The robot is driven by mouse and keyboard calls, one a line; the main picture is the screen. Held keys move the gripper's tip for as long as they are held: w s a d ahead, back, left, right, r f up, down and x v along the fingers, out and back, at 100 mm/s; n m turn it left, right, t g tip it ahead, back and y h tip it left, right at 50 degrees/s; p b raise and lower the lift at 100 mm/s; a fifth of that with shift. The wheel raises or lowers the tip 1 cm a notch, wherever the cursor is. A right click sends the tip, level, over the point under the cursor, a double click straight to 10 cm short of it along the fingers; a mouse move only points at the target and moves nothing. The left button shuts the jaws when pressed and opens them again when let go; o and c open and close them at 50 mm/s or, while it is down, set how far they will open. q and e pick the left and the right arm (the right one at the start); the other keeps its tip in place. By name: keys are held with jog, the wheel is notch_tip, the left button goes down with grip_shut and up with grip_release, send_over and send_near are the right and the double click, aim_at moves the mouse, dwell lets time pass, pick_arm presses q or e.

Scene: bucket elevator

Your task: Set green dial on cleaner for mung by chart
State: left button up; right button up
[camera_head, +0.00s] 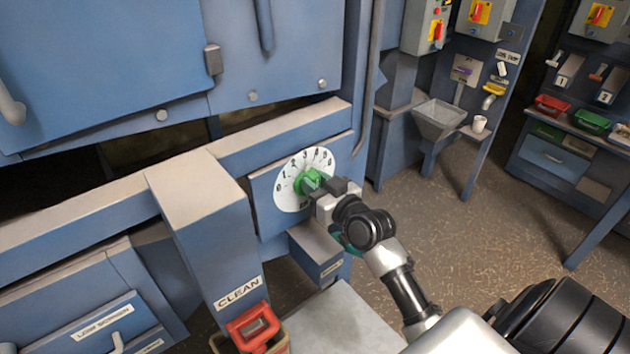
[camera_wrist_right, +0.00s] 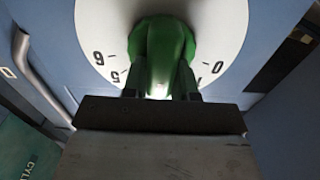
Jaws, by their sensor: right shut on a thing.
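The green dial (camera_head: 311,181) sits at the middle of a round white numbered face (camera_head: 290,199) on the blue cleaner. My right gripper (camera_head: 322,186) is at the dial, its fingers shut on the knob. In the right wrist view the green dial (camera_wrist_right: 163,58) stands between the two dark fingertips (camera_wrist_right: 160,85). The numbers 6, 5 and 0 show on the white face (camera_wrist_right: 215,30) around it. The exact pointer setting cannot be read. No mung chart can be made out. My left gripper is not in view.
A blue spout marked CLEAN (camera_head: 215,240) stands left of the dial, with a red scoop-like container (camera_head: 255,328) below it. A grey hopper (camera_head: 436,118) and a white cup (camera_head: 479,124) are at the back right. The brown floor (camera_head: 500,220) to the right is clear.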

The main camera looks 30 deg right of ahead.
jog(key=o, duration=0.9)
jog(key=shift+s, duration=0.1)
jog(key=s, duration=0.3)
jog(key=s+b, duration=0.1)
jog(key=s, duration=0.3)
jog(key=s+b, duration=0.1)
jog(key=s, duration=0.2)
jog(key=shift+s+d, duration=0.3)
jog(key=shift+d, duration=0.1)
